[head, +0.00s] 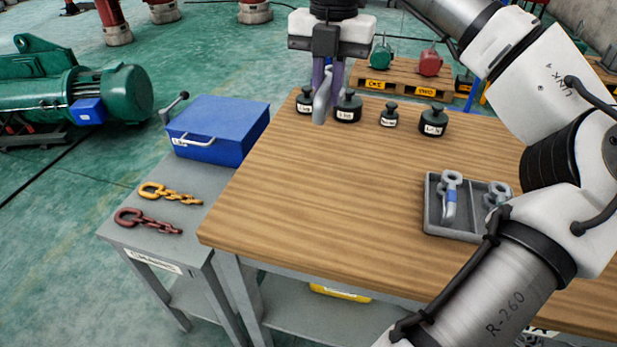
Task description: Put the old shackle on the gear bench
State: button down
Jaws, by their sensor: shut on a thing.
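My gripper (328,78) is at the top centre, above the far left part of the wood-topped bench (340,170). It points down and its purple-grey fingers are shut on a grey metal piece that looks like a shackle (321,104). Its upper part is partly hidden by the fingers. It hangs among the weights; I cannot tell whether it touches the bench top. A grey tray (432,217) on the right holds a shackle with a blue band (450,198) and another grey shackle (497,193), partly behind my arm. No label tells which bench is the gear bench.
Several dark labelled weights (432,121) stand along the far edge, close to my gripper. A lower grey bench (165,213) at left carries a blue box (218,130), a yellow chain (168,193) and a red chain (147,221). The wood bench's middle is clear.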

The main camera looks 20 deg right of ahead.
jog(key=shift+w+a, duration=0.15)
jog(key=shift+a, duration=0.05)
jog(key=shift+f, duration=0.3)
notch_tip(320, 180, down, 19)
jog(key=shift+f+p, duration=0.1)
jog(key=shift+p, duration=0.65)
jog(key=shift+f, duration=0.1)
jog(key=shift+f, duration=0.1)
jog(key=shift+f+b, duration=0.15)
jog(key=shift+b, duration=0.2)
jog(key=c, duration=1.4)
grip_release()
jog(key=shift+c, duration=0.2)
jog(key=shift+r+p, duration=0.25)
jog(key=shift+p, duration=0.05)
